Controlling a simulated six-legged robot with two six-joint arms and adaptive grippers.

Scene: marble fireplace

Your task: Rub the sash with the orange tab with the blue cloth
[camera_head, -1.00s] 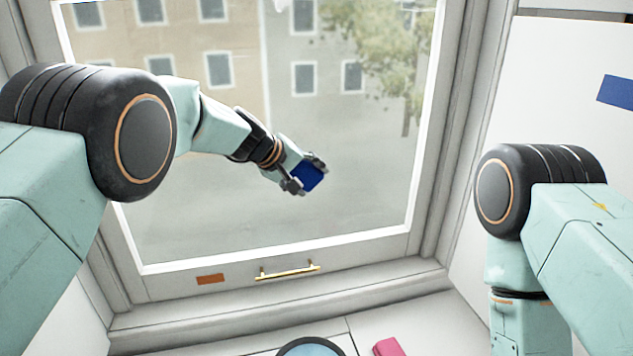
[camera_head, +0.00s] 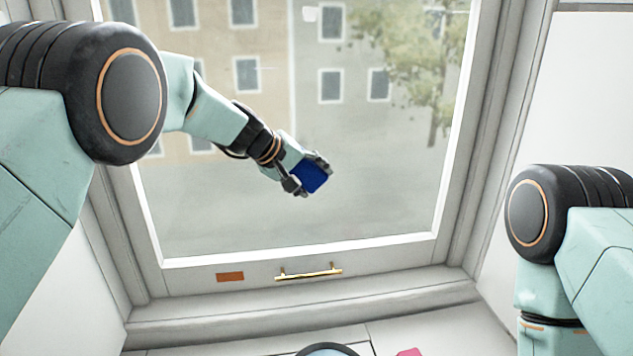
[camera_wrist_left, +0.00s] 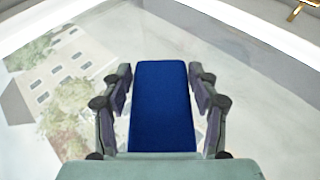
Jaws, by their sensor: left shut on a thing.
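The sash (camera_head: 190,275) is a pale window frame around a large glass pane (camera_head: 380,210). An orange tab (camera_head: 230,277) is on its bottom rail, left of a brass handle (camera_head: 309,273). My left gripper (camera_head: 308,177) is shut on the blue cloth (camera_head: 313,178), a dark blue block-like pad, in front of the lower middle of the pane. In the left wrist view the cloth (camera_wrist_left: 162,105) sits between both fingers, with the glass behind it. I cannot tell whether the cloth touches the glass. My right gripper is out of view; only my right arm shows.
Below the sash runs a pale sill (camera_head: 400,295). At the bottom edge are a dark-rimmed round blue thing (camera_head: 328,350) and a pink thing (camera_head: 410,352), both cut off. White wall stands at right.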

